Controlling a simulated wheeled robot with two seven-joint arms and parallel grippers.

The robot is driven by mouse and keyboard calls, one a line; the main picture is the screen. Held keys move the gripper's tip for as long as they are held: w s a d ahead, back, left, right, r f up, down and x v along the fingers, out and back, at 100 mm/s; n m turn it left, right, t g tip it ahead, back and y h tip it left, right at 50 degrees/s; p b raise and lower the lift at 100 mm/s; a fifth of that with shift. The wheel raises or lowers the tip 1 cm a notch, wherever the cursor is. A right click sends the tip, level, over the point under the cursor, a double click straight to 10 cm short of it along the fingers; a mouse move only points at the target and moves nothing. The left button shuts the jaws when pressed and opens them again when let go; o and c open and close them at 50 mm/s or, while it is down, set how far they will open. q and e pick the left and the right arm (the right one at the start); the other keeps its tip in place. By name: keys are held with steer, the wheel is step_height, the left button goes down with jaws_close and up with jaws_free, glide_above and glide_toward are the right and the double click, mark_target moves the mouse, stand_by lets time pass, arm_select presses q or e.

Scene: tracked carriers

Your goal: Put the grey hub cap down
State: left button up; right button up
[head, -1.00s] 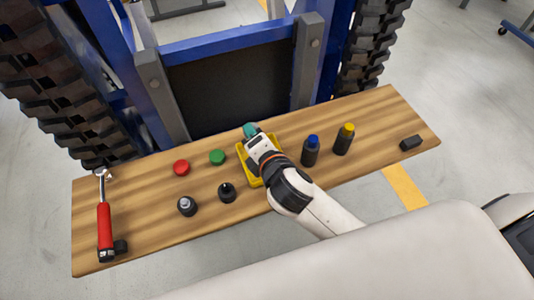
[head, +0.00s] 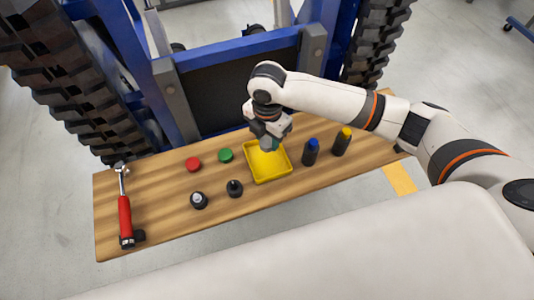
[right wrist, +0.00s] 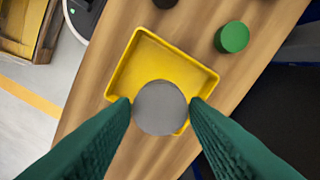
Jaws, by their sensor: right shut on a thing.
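The grey hub cap (right wrist: 160,108) is a round grey disc, seen between the green fingertips in the right wrist view. My right gripper (head: 268,146) is shut on it and points down over the far part of the yellow tray (head: 284,176). The tray also shows in the right wrist view (right wrist: 126,62), behind the cap, and its inside looks empty where it is visible. In the head view the cap is mostly hidden by the fingers. I cannot tell how high it is above the tray floor. My left gripper is not in view.
A tracked carrier is behind.

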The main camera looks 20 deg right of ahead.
mark_target(267, 142)
step_height(267, 142, down, 8)
steer(key=shift+f+p, duration=0.1)
steer(key=shift+p, duration=0.35)
steer(key=o, duration=1)
steer(key=shift+c, duration=0.2)
step_height(267, 142, up, 12)
steer(key=shift+r+b, duration=0.1)
steer(key=shift+b, duration=0.4)
